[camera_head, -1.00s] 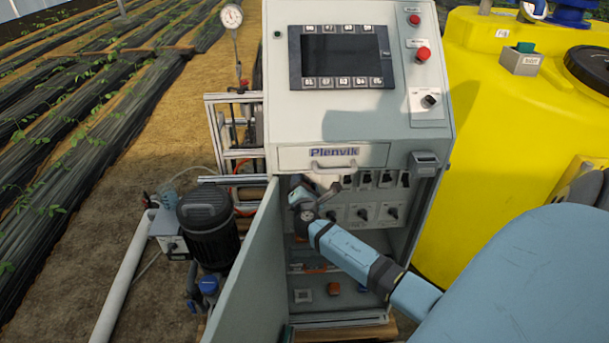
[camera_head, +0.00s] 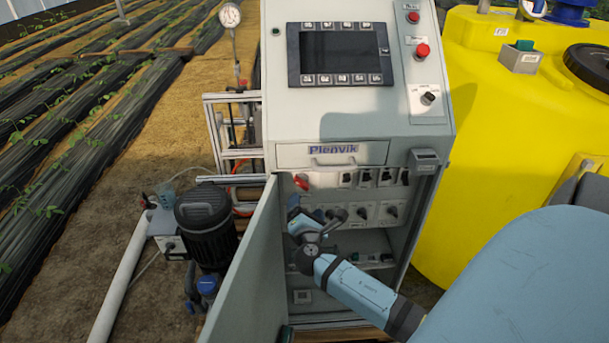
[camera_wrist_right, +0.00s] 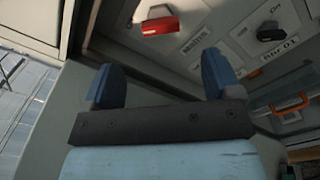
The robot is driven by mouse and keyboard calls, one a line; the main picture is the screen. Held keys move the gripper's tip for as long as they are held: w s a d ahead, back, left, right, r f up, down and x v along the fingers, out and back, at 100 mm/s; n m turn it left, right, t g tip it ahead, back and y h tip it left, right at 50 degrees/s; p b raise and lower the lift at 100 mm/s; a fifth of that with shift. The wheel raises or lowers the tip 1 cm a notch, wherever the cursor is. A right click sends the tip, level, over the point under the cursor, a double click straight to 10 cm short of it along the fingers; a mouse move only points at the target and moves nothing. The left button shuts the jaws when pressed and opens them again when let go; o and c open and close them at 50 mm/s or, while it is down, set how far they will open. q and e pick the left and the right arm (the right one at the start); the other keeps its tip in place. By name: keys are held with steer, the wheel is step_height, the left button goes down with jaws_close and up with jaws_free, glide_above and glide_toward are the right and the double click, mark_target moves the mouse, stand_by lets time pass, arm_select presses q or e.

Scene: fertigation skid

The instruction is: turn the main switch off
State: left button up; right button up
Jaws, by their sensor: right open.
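The main switch, a red handle (camera_head: 301,181), is at the upper left inside the open cabinet, under the drawer front. In the right wrist view the red handle (camera_wrist_right: 160,25) lies roughly crosswise at the top, beyond the fingers. My right gripper (camera_head: 297,212) is inside the cabinet opening, a little below the handle and apart from it. In the right wrist view its two blue fingers (camera_wrist_right: 160,75) are spread wide with nothing between them. I cannot read the marking at the handle's position. My left gripper does not show.
The open cabinet door (camera_head: 248,275) stands to the left of my right gripper. Black rotary switches (camera_head: 362,213) and small breakers (camera_head: 366,177) sit right of the red handle. A black pump motor (camera_head: 207,225) is outside at left, a yellow tank (camera_head: 510,140) at right.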

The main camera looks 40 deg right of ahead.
steer(key=shift+v, duration=1.45)
